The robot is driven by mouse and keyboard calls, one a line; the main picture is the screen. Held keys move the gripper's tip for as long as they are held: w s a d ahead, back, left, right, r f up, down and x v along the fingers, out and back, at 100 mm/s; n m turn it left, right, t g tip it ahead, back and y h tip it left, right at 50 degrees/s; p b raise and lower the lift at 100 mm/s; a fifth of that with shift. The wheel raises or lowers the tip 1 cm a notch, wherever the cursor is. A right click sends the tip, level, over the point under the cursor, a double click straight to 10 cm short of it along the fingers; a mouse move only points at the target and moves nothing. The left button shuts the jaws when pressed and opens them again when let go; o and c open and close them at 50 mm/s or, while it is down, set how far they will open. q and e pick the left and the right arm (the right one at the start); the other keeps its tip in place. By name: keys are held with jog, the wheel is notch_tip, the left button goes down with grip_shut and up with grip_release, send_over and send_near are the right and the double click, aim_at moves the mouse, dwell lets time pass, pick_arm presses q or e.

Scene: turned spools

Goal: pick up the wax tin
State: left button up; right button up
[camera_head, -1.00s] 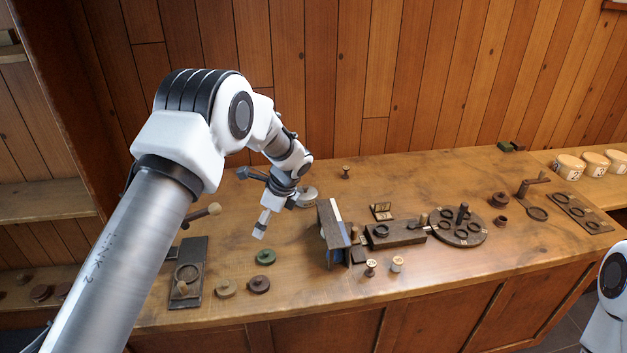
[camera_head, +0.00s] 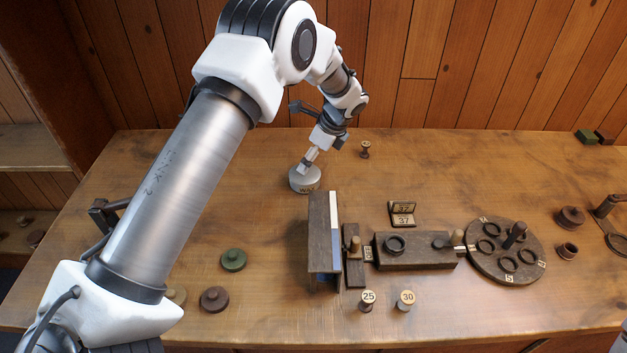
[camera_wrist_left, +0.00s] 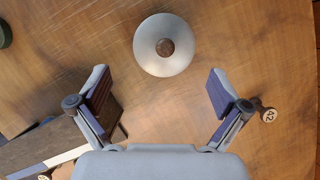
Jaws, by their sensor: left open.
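The wax tin (camera_head: 304,181) is a round pale grey tin with lettering on its side, standing on the wooden table left of the dark upright board. In the left wrist view the tin (camera_wrist_left: 150,62) shows from above, with a brown knob at its centre. My left gripper (camera_head: 310,158) is just above the tin in the head view. In the left wrist view the left gripper (camera_wrist_left: 158,80) is open and empty, and the tin lies ahead of the fingertips, roughly centred between their lines. My right gripper is out of view.
The dark upright board (camera_head: 320,240) stands close by the tin on the right. A small spool (camera_head: 365,149) stands behind it. A green disc (camera_head: 233,260) and a brown disc (camera_head: 214,299) lie in front. The table left of the tin is clear.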

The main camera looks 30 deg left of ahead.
aim_at(305, 179)
pick_arm(q)
jog(key=shift+a+f, duration=0.1)
jog(key=shift+f, duration=0.4)
jog(key=p+x, duration=0.3)
jog(key=x, duration=0.3)
jog(key=shift+w+a+f, duration=0.1)
jog(key=shift+w+a, duration=0.05)
jog(key=shift+w, duration=0.05)
jog(key=shift+a+f, duration=0.15)
jog(key=shift+f, duration=0.2)
jog(key=shift+w+f, duration=0.1)
jog(key=shift+f, duration=0.1)
jog(key=shift+r, duration=0.1)
jog(key=c, duration=1.6)
